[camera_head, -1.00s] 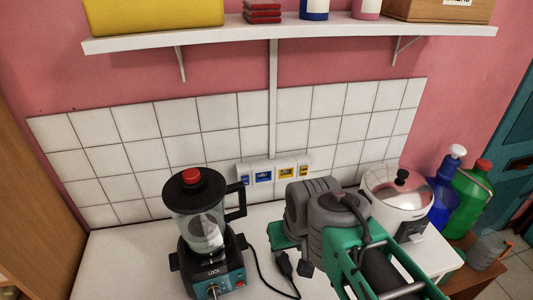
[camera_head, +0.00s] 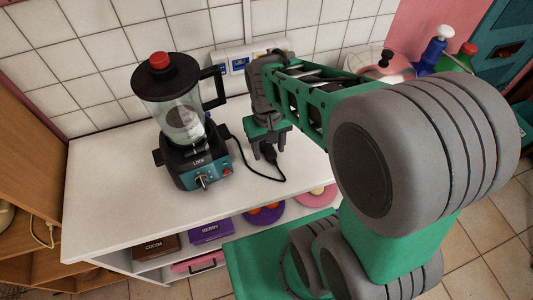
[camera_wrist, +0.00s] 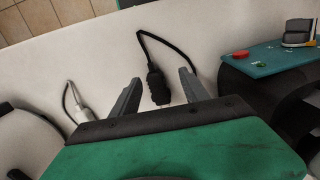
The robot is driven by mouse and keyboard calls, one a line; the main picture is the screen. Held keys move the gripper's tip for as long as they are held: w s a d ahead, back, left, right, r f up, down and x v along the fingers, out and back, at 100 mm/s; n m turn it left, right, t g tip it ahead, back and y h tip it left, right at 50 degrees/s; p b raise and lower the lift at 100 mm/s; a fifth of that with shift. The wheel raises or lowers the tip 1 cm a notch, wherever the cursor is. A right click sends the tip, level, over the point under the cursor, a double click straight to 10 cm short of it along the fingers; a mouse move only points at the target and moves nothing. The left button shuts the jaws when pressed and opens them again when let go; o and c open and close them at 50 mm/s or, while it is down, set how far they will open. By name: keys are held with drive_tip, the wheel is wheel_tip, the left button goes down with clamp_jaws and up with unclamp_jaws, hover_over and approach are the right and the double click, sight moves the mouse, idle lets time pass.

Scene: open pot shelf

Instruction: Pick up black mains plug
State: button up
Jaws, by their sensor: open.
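The black mains plug (camera_wrist: 157,88) lies on the white worktop between the two fingers of my gripper (camera_wrist: 160,77) in the wrist view. A gap shows on each side of it, so the fingers are open and apart from it. Its black cord (camera_wrist: 166,40) loops away and passes behind the right finger. In the head view the plug (camera_head: 269,153) shows just below my gripper (camera_head: 265,150), and its cord runs left to the blender (camera_head: 183,120). The height of the fingers above the worktop is hard to tell.
The socket strip (camera_head: 240,60) is on the tiled wall behind. The worktop (camera_head: 105,205) is clear at front left. Boxes stand on the shelf below.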

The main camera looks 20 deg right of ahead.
sight(270, 151)
drive_tip(key=shift+w+d+r, duration=0.15)
drive_tip(key=shift+w+r, duration=0.95)
drive_tip(key=shift+w, duration=0.05)
drive_tip(key=shift+s+d+r+n, duration=0.1)
drive_tip(key=shift+s+r+n, duration=0.05)
drive_tip(key=shift+r+n, duration=0.15)
drive_tip(key=f, duration=0.2)
drive_tip(key=f+p, duration=0.1)
drive_tip(key=f, duration=0.4)
drive_tip(key=shift+d+f+p, duration=0.3)
drive_tip(key=shift+d+f, duration=0.05)
clamp_jaws()
